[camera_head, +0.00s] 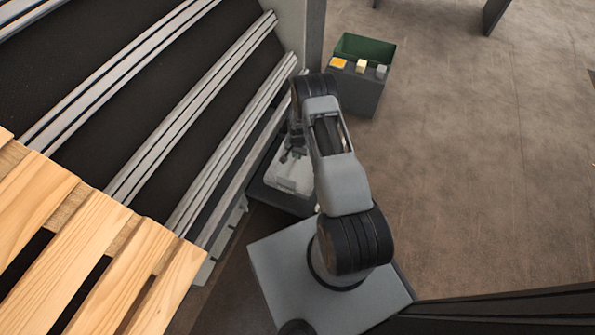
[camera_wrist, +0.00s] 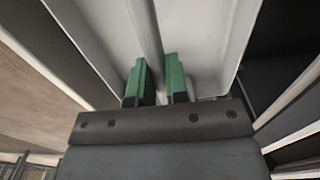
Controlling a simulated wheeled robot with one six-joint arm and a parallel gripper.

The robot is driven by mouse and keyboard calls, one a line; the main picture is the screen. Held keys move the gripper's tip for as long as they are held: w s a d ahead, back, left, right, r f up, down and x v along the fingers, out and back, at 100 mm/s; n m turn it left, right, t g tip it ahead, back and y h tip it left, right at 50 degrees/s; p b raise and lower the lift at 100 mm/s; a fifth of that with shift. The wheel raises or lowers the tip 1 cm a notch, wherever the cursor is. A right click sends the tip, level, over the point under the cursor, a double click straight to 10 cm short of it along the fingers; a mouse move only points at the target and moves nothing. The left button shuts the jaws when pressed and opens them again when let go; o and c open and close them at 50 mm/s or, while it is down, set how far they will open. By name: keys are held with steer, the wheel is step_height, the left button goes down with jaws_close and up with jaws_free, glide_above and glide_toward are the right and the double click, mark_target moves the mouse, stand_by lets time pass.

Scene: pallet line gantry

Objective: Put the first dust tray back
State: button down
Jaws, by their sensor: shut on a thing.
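The dust tray (camera_head: 297,178) is pale grey-white and shows in the head view just left of my arm, low beside the conveyor. It lies at a dark, box-like housing (camera_head: 271,198); I cannot tell how far in it sits. In the wrist view the tray (camera_wrist: 205,35) fills the upper middle, with a raised ridge down its centre. My gripper (camera_wrist: 159,80) has green finger pads on either side of that ridge and is shut on it. In the head view my gripper (camera_head: 292,150) is small and partly hidden by my arm.
A wooden pallet (camera_head: 75,240) lies on the conveyor, whose metal rails (camera_head: 190,125) run along the left. A dark stand (camera_head: 356,92) at the top holds a green bin (camera_head: 366,48) and small yellow, cream and grey items. The floor (camera_head: 490,170) on the right is clear.

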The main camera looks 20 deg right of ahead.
mark_target(298, 168)
steer(key=shift+f+b, duration=1.25)
steer(key=shift+f, duration=2.4)
steer(key=shift+f, duration=0.2)
steer(key=c, duration=1.1)
jaws_free()
steer(key=shift+r, duration=0.15)
